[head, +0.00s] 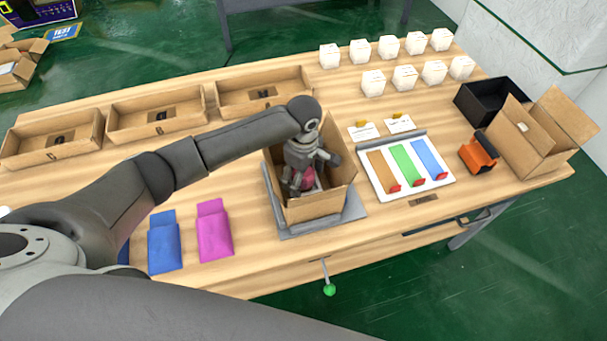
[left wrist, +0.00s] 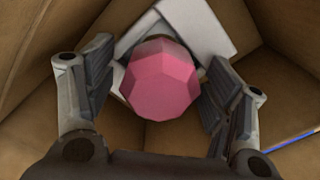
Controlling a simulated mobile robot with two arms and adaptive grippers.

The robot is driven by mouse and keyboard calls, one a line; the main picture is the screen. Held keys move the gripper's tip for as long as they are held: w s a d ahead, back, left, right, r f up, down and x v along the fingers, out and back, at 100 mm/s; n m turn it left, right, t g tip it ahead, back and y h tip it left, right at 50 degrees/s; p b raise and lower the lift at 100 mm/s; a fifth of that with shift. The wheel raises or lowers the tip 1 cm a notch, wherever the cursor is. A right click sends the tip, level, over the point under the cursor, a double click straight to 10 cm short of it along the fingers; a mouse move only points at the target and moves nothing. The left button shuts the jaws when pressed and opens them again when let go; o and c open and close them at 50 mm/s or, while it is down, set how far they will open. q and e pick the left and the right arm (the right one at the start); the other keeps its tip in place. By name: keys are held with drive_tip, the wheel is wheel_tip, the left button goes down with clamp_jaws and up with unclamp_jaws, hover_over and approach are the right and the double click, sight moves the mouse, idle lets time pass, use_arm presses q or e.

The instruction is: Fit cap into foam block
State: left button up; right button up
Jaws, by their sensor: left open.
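The cap, a pink faceted piece, sits in the middle of the left wrist view (left wrist: 160,80), and a bit of pink shows in the head view (head: 308,177). The white foam block (left wrist: 212,35) lies behind and partly under it in the left wrist view; the cap hides much of it. I cannot tell whether the cap is seated in the foam. Both are inside an open cardboard box (head: 322,207). My left gripper (head: 297,186) reaches down into this box. Its fingers (left wrist: 158,95) are open, one on each side of the cap, with gaps visible. My right gripper is not in view.
The box stands on a grey plate (head: 290,232). Right of it are a white tray (head: 377,187) with coloured strips, an orange tool (head: 478,153) and another open box (head: 541,150). White packages (head: 404,78) stand behind. Pink (head: 214,232) and blue (head: 164,245) pouches lie left.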

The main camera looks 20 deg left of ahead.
use_arm(q)
wheel_tip(320, 180, up, 13)
drive_tip(key=b, duration=0.1)
drive_tip(key=shift+f, duration=0.2)
idle(0.5)
